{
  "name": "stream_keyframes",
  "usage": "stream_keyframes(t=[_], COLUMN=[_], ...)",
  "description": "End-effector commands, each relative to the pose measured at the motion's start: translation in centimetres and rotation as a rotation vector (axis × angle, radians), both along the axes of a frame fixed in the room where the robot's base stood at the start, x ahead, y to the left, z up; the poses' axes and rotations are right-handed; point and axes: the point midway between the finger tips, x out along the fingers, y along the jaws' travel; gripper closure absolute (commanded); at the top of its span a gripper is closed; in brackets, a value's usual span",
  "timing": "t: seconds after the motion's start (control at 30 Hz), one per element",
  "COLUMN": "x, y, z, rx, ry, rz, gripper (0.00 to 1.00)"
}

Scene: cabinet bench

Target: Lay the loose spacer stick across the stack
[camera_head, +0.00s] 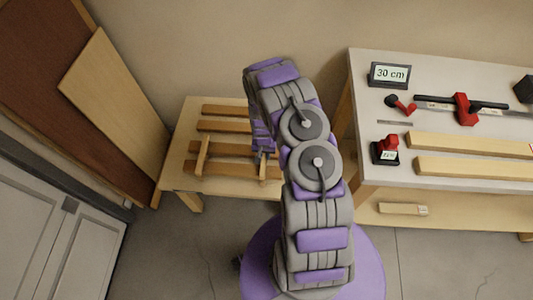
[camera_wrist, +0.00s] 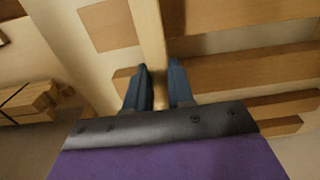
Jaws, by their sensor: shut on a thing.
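Several brown boards (camera_head: 226,126) lie in spaced rows on a low wooden table (camera_head: 180,150) in the head view; their ends also show at the right in the wrist view (camera_wrist: 240,72). A short pale stick (camera_head: 202,156) lies across the front boards at their left. My gripper (camera_wrist: 158,88) is shut on the spacer stick (camera_wrist: 150,35), which runs away from between the fingers. In the head view my arm partly hides the gripper (camera_head: 262,153) and the right side of the stack. I cannot tell whether the held stick touches the boards.
A workbench (camera_head: 360,110) at the right holds a 30 cm display (camera_head: 390,74), a red-and-black clamp (camera_head: 464,108) and long pale strips (camera_head: 470,145). Large panels (camera_head: 115,95) lean at the left. A strapped wood bundle (camera_wrist: 30,100) shows in the wrist view.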

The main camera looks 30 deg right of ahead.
Motion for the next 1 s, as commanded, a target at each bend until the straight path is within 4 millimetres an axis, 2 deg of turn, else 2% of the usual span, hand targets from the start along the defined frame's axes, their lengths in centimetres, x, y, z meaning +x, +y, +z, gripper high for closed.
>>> stream_keyframes(t=[0.4, 1.0], x=[-0.1, -0.1], y=[-1.0, -1.4], z=[-0.6, -1.3], rx=[0.013, 0.008], ry=[0.002, 0.001], rz=[-0.001, 0.000], gripper=[1.00, 1.00])
